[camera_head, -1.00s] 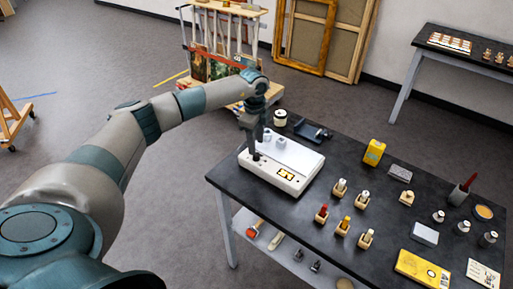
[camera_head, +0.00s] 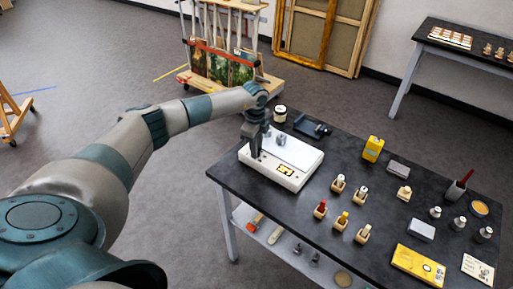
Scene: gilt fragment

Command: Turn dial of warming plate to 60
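The warming plate (camera_head: 295,179) is a white box with a pale top plate and a small yellow display on its front. It stands at the left end of the dark table. The display's number is too small to read. My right gripper is not in view.
The dark table (camera_head: 300,222) carries several bottles in wooden holders, a yellow can (camera_head: 373,148), grey blocks and a yellow packet (camera_head: 418,265). A dark tool (camera_head: 312,127) and a round jar (camera_head: 280,113) stand behind the plate. A wheeled rack stands beyond.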

